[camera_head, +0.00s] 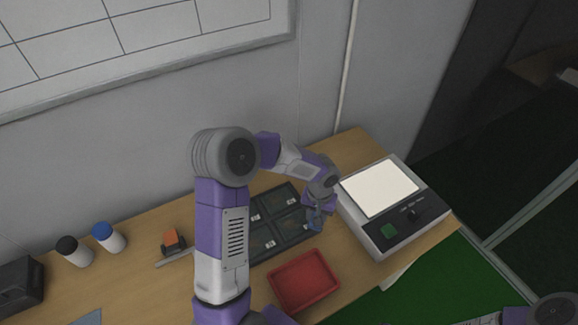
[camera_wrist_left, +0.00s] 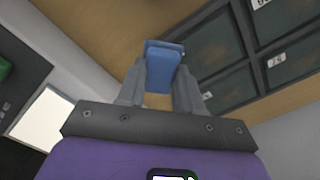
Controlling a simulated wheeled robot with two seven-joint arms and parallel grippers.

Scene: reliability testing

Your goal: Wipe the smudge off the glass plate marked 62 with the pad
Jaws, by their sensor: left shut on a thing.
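My left gripper (camera_head: 318,222) is at the right end of the dark rack (camera_head: 254,260), in front of the light box. In the left wrist view the gripper (camera_wrist_left: 160,88) is shut on a blue pad (camera_wrist_left: 163,66), with bare wood behind the pad and the rack to its right. Dark glass plates with small white labels, such as one glass plate (camera_wrist_left: 222,90), lie in the rack's compartments. The labels are too small or cut off to tell which is 62. My arm hides part of the rack. My right gripper is out of view.
A light box (camera_head: 376,190) with a lit white panel stands right of the rack. A red tray (camera_head: 304,282) lies in front. A black-capped bottle (camera_head: 75,252), a blue-capped bottle (camera_head: 108,238) and an orange-topped object (camera_head: 173,241) stand left. A wall is behind.

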